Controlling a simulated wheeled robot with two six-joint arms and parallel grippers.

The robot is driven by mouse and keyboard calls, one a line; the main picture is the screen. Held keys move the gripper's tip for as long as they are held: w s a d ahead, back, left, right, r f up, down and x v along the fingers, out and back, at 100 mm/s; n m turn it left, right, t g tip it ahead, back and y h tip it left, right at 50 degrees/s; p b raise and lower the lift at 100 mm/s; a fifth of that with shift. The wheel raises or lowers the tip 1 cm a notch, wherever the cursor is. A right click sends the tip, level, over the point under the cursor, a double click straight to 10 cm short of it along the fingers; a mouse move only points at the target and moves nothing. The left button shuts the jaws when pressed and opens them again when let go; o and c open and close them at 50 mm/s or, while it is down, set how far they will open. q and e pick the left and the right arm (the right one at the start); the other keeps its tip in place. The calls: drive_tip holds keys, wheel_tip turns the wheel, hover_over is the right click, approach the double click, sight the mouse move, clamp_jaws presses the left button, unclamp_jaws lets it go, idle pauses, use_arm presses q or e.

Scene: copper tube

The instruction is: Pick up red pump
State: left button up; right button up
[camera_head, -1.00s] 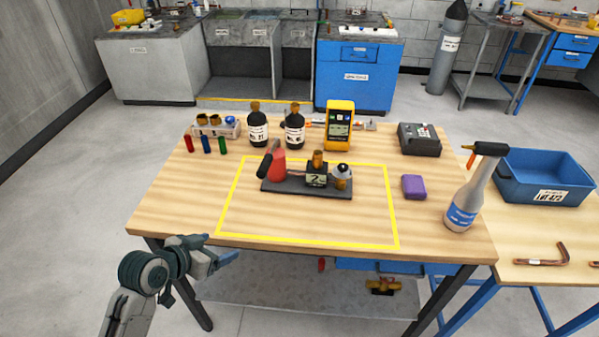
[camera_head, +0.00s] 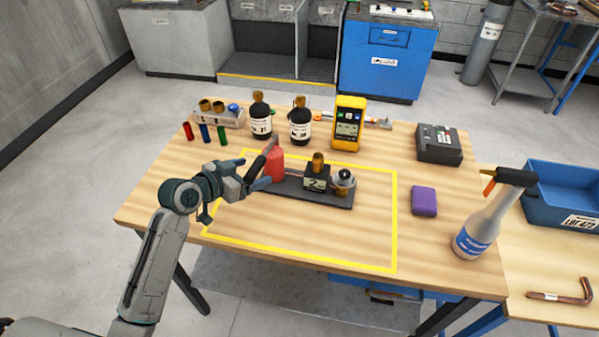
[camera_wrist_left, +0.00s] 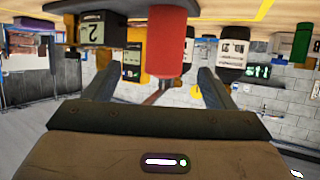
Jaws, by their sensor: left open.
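The red pump (camera_head: 274,164) has a dark lever or handle and stands at the left end of a dark base plate (camera_head: 318,197) on the wooden table, inside the yellow outline. My left gripper (camera_head: 263,174) is open beside the pump, on its left and front side. In the left wrist view, which appears upside down, the red pump (camera_wrist_left: 168,45) shows between and just beyond the spread fingertips (camera_wrist_left: 158,80). Whether a finger touches it I cannot tell. My right gripper is not in view.
The base plate also holds a dark numbered block (camera_head: 317,178) and a round gauge-like part (camera_head: 344,181). Behind stand two dark bottles (camera_head: 261,118) (camera_head: 301,124) and a yellow meter (camera_head: 347,124). A purple block (camera_head: 424,201) and spray bottle (camera_head: 482,225) are at right. The front table is clear.

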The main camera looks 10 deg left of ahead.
sight(267, 164)
use_arm(q)
drive_tip(key=p+x, duration=0.1)
drive_tip(key=x, duration=0.3)
drive_tip(key=shift+w+d+f, duration=0.15)
drive_tip(key=shift+w+d, duration=0.1)
drive_tip(key=shift+w, duration=0.2)
drive_tip(key=shift+w+d+p, duration=0.1)
drive_tip(key=shift+w+p, duration=0.25)
drive_tip(key=shift+p, duration=0.15)
drive_tip(key=x, duration=0.1)
drive_tip(key=p+x, duration=0.1)
drive_tip(key=x, duration=0.1)
drive_tip(key=shift+w, duration=0.3)
drive_tip(key=shift+w+d+f, duration=0.1)
drive_tip(key=shift+w+f, duration=0.2)
drive_tip(key=shift+w, duration=0.05)
clamp_jaws()
drive_tip(key=shift+r+p, duration=0.3)
drive_tip(key=shift+r, duration=0.05)
drive_tip(key=shift+w+f, duration=0.1)
drive_tip(key=shift+w, duration=0.05)
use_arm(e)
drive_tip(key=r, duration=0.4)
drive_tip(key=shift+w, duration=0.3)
